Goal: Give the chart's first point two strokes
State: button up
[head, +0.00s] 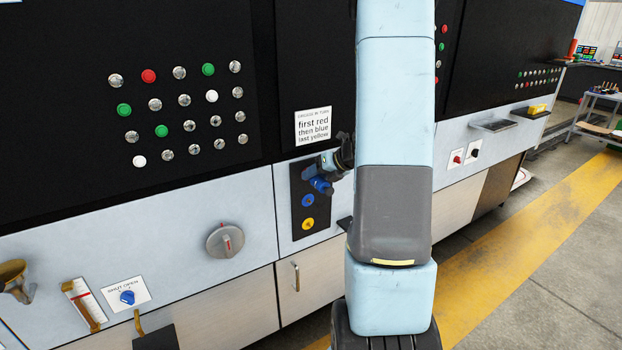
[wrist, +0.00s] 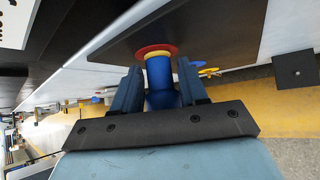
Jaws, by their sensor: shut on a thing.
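The chart (head: 313,126) is a white card reading "first red then blue last yellow". Below it a dark panel (head: 297,230) carries a blue point (head: 308,201) and a yellow point (head: 308,224); the red point is hidden by my gripper (head: 319,176) in the head view. In the wrist view my gripper (wrist: 159,70) is shut around a blue cylindrical tool (wrist: 160,88) with a yellow collar. The tool's far end is at the red point (wrist: 155,49), a red disc; I cannot tell whether it is fully seated.
A grey rotary knob (head: 225,241) and a blue shut/open knob (head: 127,297) are on the lower panel at left. Several red, green, white and metal buttons fill the black face above. Open floor with a yellow strip (head: 530,225) lies at right.

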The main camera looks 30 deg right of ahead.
aim_at(324, 180)
jog(key=shift+c, duration=0.4)
jog(key=shift+s, duration=0.15)
jog(key=shift+s+d, duration=0.1)
jog(key=shift+s, duration=2.15)
